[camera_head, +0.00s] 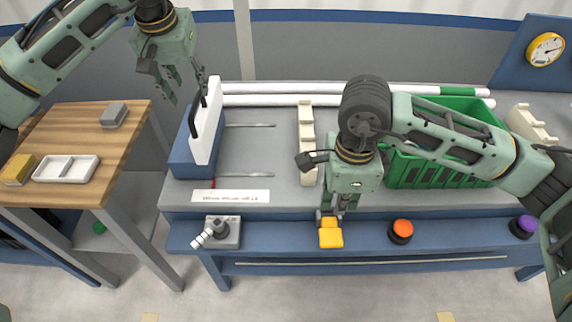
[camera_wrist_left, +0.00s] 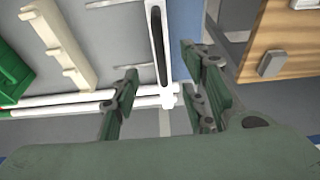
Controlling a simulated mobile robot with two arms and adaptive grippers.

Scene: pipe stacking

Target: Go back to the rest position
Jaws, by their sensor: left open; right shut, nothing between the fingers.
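My left gripper (camera_head: 187,96) is open and empty at the upper left, beside the white panel (camera_head: 206,122) with its black handle. In the left wrist view its fingers (camera_wrist_left: 160,80) stand apart with nothing between them. My right gripper (camera_head: 336,212) is shut and points down, just above or at the yellow block (camera_head: 330,238) on the front ledge; I cannot tell whether they touch. White pipes (camera_head: 270,100) lie along the back of the bench, and one has a green band. They also show in the left wrist view (camera_wrist_left: 60,112).
A cream notched rack (camera_head: 306,150) stands mid-bench, and another (camera_head: 530,125) at the right. A green crate (camera_head: 440,172) sits partly behind my right arm. A wooden table (camera_head: 125,150) holds a white tray (camera_head: 66,168). An orange button (camera_head: 401,230) and a joystick (camera_head: 222,232) line the ledge.

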